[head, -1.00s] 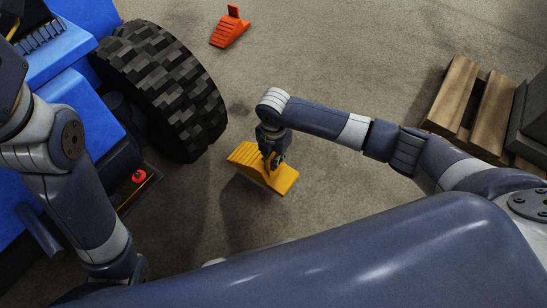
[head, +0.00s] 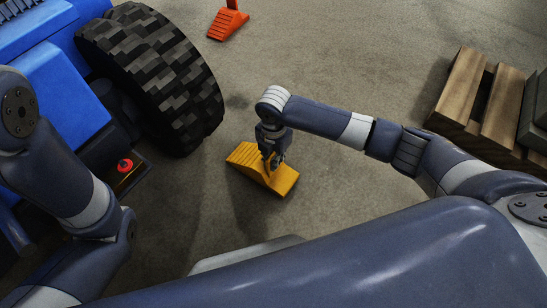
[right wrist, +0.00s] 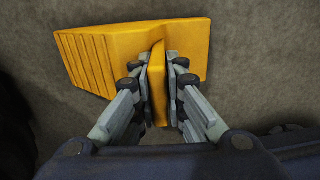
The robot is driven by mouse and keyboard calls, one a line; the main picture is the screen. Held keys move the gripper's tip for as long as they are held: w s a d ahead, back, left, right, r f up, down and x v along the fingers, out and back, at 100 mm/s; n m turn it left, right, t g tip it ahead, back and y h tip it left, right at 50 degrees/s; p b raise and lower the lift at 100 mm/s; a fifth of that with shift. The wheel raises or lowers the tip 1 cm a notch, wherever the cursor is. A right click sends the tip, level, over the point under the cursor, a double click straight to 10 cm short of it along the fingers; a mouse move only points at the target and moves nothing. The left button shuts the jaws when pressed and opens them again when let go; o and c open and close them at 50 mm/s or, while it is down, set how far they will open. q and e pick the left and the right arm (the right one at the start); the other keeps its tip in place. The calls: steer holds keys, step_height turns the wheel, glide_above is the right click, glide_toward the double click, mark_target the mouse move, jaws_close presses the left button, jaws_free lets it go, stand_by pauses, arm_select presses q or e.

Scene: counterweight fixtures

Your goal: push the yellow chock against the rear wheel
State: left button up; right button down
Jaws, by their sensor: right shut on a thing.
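The yellow chock (head: 245,156) is below and right of the rear wheel (head: 158,75) of the blue vehicle in the head view, with a gap of bare floor between them. Its ribbed slope faces left, toward the wheel side. My right gripper (head: 270,160) is shut on the chock's upright handle. In the right wrist view, the fingers (right wrist: 163,90) clasp the handle of the chock (right wrist: 105,55) from both sides. I cannot tell whether the chock touches the floor. My left arm shows at the left of the head view, but its gripper is out of sight.
An orange chock (head: 227,22) stands on the floor beyond the wheel. A wooden pallet (head: 458,88) with a grey block (head: 535,110) is at the right. A red button (head: 125,165) sits on the vehicle's side. The floor between the orange chock and the pallet is clear.

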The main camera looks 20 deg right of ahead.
steer(key=shift+f, duration=0.35)
stand_by(0.5)
steer(key=c, duration=1.6)
jaws_free()
steer(key=shift+o, duration=0.2)
steer(key=shift+f, duration=0.1)
